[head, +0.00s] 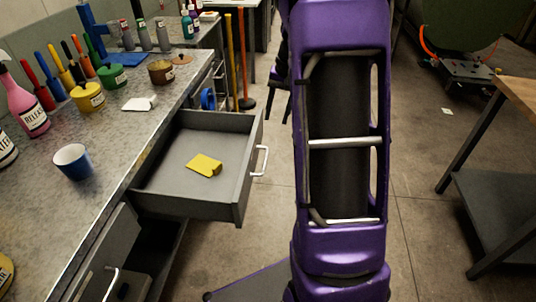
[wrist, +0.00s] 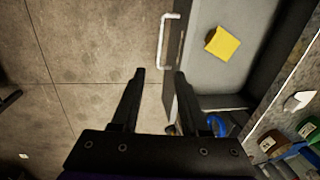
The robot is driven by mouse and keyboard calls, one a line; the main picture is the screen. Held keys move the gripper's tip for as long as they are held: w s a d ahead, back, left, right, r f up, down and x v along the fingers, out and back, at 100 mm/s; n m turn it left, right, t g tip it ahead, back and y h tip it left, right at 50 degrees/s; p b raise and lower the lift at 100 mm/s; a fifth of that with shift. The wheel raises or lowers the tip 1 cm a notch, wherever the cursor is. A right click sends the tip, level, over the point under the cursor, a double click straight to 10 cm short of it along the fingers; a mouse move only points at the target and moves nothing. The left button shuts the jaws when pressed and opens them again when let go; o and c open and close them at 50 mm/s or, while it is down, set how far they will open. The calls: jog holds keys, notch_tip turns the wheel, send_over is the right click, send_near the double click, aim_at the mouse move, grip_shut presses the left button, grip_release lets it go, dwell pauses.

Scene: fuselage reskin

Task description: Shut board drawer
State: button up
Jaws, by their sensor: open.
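The grey board drawer (head: 248,190) stands pulled out from the workbench in the head view, with a yellow block (head: 203,166) lying inside. Its pale bar handle (head: 261,161) is on the front panel. In the wrist view the drawer (wrist: 208,75) is at the upper right, with its handle (wrist: 163,42) and the yellow block (wrist: 222,42). My gripper (wrist: 160,73) is open and empty. Its right finger overlaps the drawer's front panel near one end, past the handle; I cannot tell whether they touch. The head view does not show my gripper's fingers.
The workbench top (head: 105,150) holds a blue cup (head: 73,162), bottles, pots and markers. A lower compartment (head: 155,250) below the drawer looks open. A blue tape roll (head: 208,99) hangs beyond the drawer. Another table (head: 500,190) stands at right; the floor between is mostly clear.

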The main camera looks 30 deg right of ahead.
aim_at(266, 158)
jog(key=f, duration=0.5)
jog(key=w+a+f+b, duration=0.1)
jog(key=f, duration=0.4)
jog(key=a+f+b, duration=0.1)
jog(key=f, duration=0.4)
jog(key=shift+w+a, duration=0.2)
jog(key=shift+w, duration=0.1)
jog(key=shift+c, duration=0.2)
grip_shut()
dwell(0.4)
